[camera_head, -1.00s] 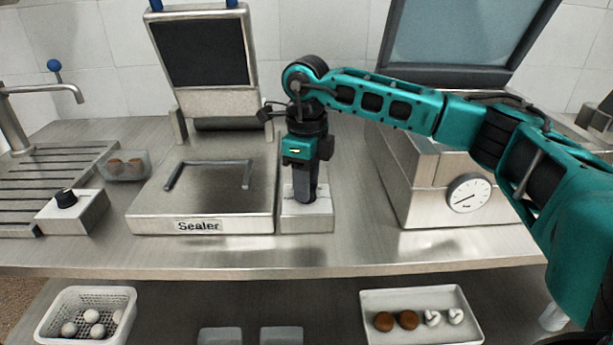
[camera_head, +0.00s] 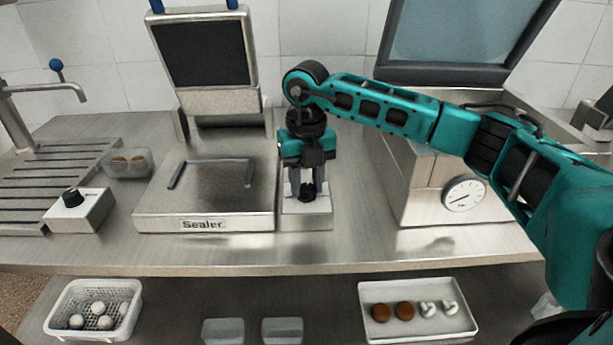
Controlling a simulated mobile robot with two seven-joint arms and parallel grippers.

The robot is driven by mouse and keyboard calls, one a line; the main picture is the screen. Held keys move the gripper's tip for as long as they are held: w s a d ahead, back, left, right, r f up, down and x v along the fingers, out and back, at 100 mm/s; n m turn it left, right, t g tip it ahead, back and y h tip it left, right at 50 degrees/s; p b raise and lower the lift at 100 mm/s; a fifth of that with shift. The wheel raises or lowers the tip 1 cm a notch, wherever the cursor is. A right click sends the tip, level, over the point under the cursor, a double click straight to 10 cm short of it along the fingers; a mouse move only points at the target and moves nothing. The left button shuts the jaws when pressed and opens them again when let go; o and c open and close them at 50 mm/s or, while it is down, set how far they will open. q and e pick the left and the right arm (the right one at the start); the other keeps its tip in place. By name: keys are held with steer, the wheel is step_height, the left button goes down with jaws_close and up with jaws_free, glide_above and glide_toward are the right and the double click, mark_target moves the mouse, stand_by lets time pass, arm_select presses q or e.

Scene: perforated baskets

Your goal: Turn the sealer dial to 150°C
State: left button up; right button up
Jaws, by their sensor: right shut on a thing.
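The sealer (camera_head: 205,210) stands on the steel counter with its lid (camera_head: 204,55) raised and a "Sealer" label on its front. A small dial box (camera_head: 306,218) adjoins its right side. The black dial knob (camera_head: 306,192) sits on top of that box. My right gripper (camera_head: 306,188) points straight down over the box and is shut on the knob, one finger on each side. The temperature marks are too small or hidden to read. My left gripper is not in view.
A second box with a black knob (camera_head: 73,197) stands at the left by the drain board. A steel unit with a round gauge (camera_head: 464,194) is at the right. A clear tub (camera_head: 130,163) stands behind. A white basket (camera_head: 136,312) and tray (camera_head: 474,330) sit on the lower shelf.

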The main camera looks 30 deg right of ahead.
mark_target(307, 186)
steer(key=shift+m, duration=1)
steer(key=shift+w, duration=0.1)
steer(key=o, duration=1)
steer(key=shift+o, duration=0.2)
step_height(307, 186, up, 13)
steer(key=shift+p, duration=0.45)
